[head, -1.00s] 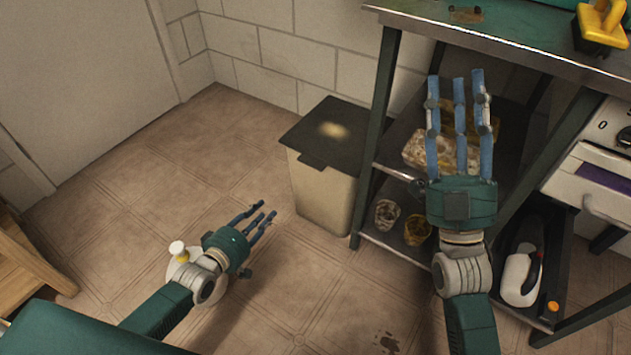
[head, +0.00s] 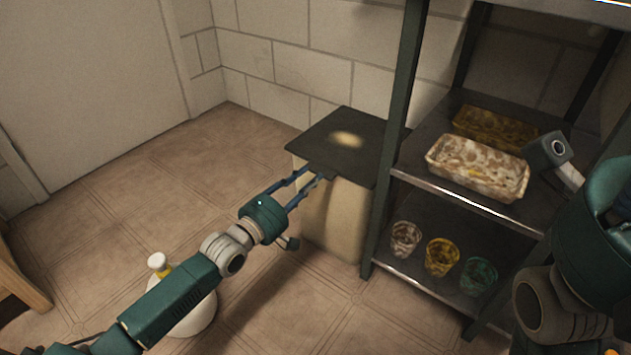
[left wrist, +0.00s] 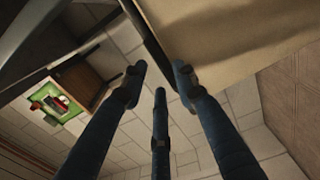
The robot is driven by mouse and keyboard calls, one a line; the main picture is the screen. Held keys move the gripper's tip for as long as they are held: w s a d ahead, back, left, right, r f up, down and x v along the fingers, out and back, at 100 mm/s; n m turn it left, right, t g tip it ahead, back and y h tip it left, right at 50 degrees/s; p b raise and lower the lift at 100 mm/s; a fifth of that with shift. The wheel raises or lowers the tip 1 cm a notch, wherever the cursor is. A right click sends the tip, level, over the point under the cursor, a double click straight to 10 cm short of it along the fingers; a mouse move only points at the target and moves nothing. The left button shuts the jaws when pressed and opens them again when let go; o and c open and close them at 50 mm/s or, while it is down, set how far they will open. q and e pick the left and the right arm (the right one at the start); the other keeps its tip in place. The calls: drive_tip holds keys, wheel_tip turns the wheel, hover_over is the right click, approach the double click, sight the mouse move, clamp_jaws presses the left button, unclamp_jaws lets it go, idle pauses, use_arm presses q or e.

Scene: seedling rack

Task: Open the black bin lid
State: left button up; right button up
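The bin has a beige body (head: 335,220) and a flat black lid (head: 375,150), which lies shut on top. It stands on the floor against the wall, left of the shelf rack. My left gripper (head: 314,177) is at the lid's front edge, by its front tab. Its fingers are spread, with nothing seen held; I cannot tell whether they touch the lid. In the left wrist view the open fingers (left wrist: 155,80) are below the dark lid edge (left wrist: 146,38) and the bin wall (left wrist: 225,40). My right arm is at the right edge; its fingers are out of sight.
The rack beside the bin holds a dirty tray (head: 478,168), a yellowish tray (head: 495,128) and small pots, one yellow (head: 442,258). A white bottle (head: 185,305) stands on the floor, partly behind my left arm. The floor (head: 150,190) left of the bin is clear.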

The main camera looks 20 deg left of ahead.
sight(324, 166)
use_arm(q)
drive_tip(key=shift+b+x, duration=0.65)
drive_tip(key=shift+x, duration=1.15)
clamp_jaws()
